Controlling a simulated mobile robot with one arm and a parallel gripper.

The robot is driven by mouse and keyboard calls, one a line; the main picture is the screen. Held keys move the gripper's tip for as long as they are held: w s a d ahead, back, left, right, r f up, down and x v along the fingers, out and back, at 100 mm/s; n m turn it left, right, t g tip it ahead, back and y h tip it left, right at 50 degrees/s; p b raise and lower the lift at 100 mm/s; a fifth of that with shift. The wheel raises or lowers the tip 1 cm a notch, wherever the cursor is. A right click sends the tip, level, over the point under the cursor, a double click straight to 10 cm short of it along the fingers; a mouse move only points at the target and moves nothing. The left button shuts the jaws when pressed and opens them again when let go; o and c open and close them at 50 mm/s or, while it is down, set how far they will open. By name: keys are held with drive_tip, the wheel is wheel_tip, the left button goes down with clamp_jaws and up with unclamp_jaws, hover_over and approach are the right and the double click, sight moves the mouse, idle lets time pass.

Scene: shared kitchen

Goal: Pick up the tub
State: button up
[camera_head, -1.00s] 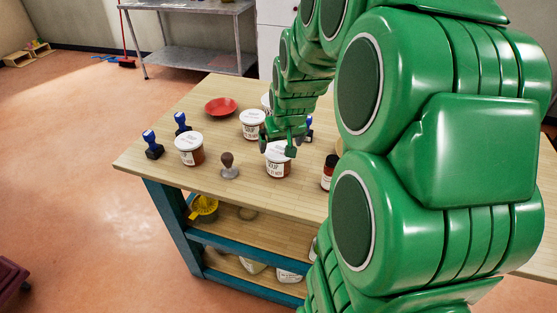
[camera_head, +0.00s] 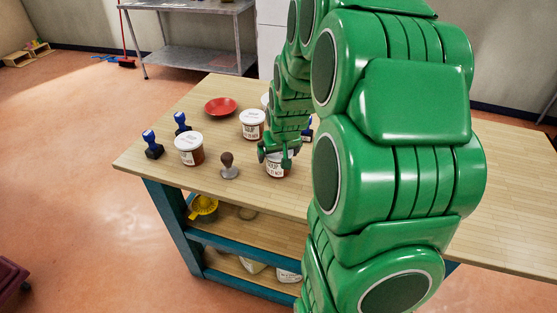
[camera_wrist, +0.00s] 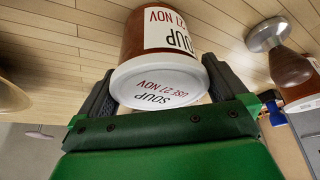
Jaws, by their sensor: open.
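Several white-lidded tubs with brown sides and soup labels stand on the wooden table. The tub (camera_head: 278,170) nearest my gripper is partly hidden by it in the head view. My gripper (camera_head: 276,160) is at this tub, with fingers pointing down. In the wrist view the same tub (camera_wrist: 158,84) has its lid between the two open fingers (camera_wrist: 160,95), one on each side. I cannot tell whether either finger touches it. Another tub (camera_head: 189,149) stands to the left, and one (camera_head: 252,125) stands behind.
A stamp with a brown knob (camera_head: 229,166) stands just left of the gripper's tub; it also shows in the wrist view (camera_wrist: 280,50). Blue-handled stamps (camera_head: 152,145) are at the table's left end. A red plate (camera_head: 221,107) lies farther back. The table's right side (camera_head: 510,190) looks clear.

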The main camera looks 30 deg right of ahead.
drive_tip(key=shift+w+f, duration=0.1)
drive_tip(key=shift+f, duration=0.25)
drive_tip(key=c, duration=0.9)
drive_tip(key=shift+r, duration=0.1)
